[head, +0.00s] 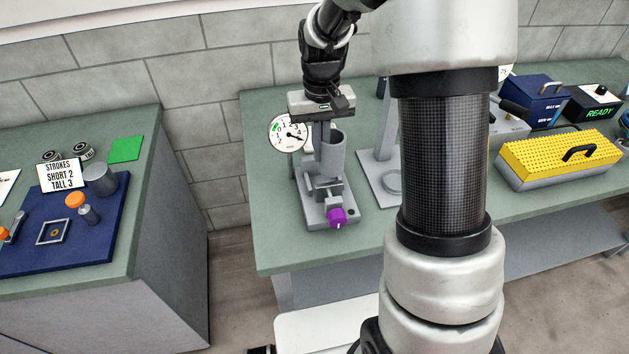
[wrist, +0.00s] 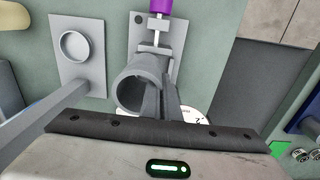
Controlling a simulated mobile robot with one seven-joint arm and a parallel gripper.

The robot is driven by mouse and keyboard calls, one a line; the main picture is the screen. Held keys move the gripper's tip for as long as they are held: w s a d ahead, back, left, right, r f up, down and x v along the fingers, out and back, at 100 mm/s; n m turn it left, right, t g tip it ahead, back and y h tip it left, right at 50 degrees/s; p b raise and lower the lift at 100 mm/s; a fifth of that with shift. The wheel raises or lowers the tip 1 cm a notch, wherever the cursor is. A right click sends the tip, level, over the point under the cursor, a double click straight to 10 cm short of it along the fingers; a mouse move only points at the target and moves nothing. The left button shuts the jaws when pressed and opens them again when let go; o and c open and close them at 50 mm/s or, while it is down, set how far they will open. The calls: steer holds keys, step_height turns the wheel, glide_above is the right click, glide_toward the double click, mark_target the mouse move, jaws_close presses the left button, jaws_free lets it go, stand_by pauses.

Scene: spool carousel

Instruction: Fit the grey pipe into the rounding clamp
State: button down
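The grey pipe (head: 336,157) stands about upright over the rounding clamp (head: 322,216), a grey fixture with a purple knob (head: 337,217) at its front. In the wrist view, the pipe (wrist: 127,91) shows its open top, and the clamp's base (wrist: 172,36) lies beyond it. My gripper (head: 320,165) points down, its fingers close together at the pipe's left side in the head view. They appear shut on the pipe's wall; their tips are partly hidden. Whether the pipe's lower end is seated in the clamp is hidden.
A dial gauge (head: 288,133) stands left of the clamp. A stand with a ring (head: 372,183) is to the right, its post (wrist: 45,122) close to my gripper. A yellow-lidded box (head: 560,153) sits farther right. My arm hides part of the bench.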

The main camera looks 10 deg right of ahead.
steer(key=shift+s, duration=0.1)
stand_by(0.4)
steer(key=shift+w+b, duration=0.2)
steer(key=shift+b, duration=0.2)
steer(key=shift+n, duration=0.6)
steer(key=f+b, duration=0.1)
steer(key=f, duration=0.1)
steer(key=a+f+b, duration=0.1)
steer(key=f, duration=0.1)
steer(key=w+f+b, duration=0.1)
steer(key=f, duration=0.2)
steer(key=shift+a+f, duration=0.1)
steer(key=shift+a, duration=0.05)
steer(key=shift+f, duration=0.2)
steer(key=c, duration=2)
jaws_free()
